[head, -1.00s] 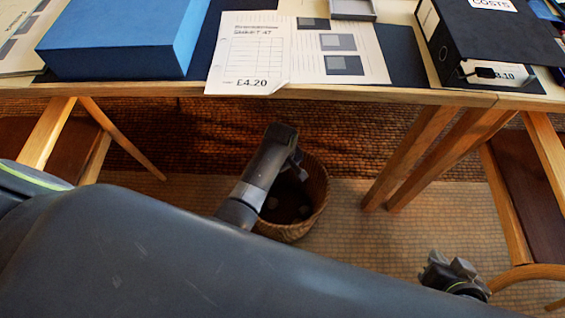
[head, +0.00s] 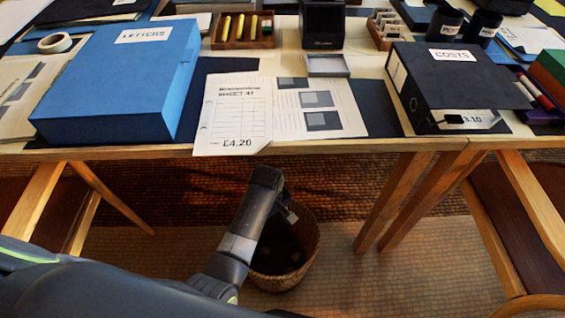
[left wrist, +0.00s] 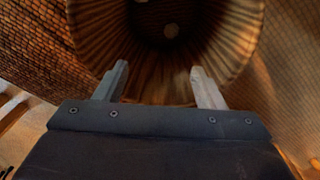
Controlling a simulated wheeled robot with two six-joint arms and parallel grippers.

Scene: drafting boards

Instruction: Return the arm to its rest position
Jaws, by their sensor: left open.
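My left arm (head: 240,235) comes in from the left and reaches down in front of the table. Its gripper (head: 290,213) is over the rim of a wicker basket (head: 302,255) on the floor. In the left wrist view the two fingers of my left gripper (left wrist: 160,78) stand apart with nothing between them. The basket (left wrist: 235,45) fills the upper middle of that view, with small pale things inside it. My right gripper is not in view.
The table edge (head: 330,146) runs above and behind the arm. It bears a blue LETTERS box (head: 110,85), a price sheet (head: 232,118) overhanging the edge, and a black COSTS binder (head: 450,78). Wooden chairs stand left (head: 40,205) and right (head: 515,215).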

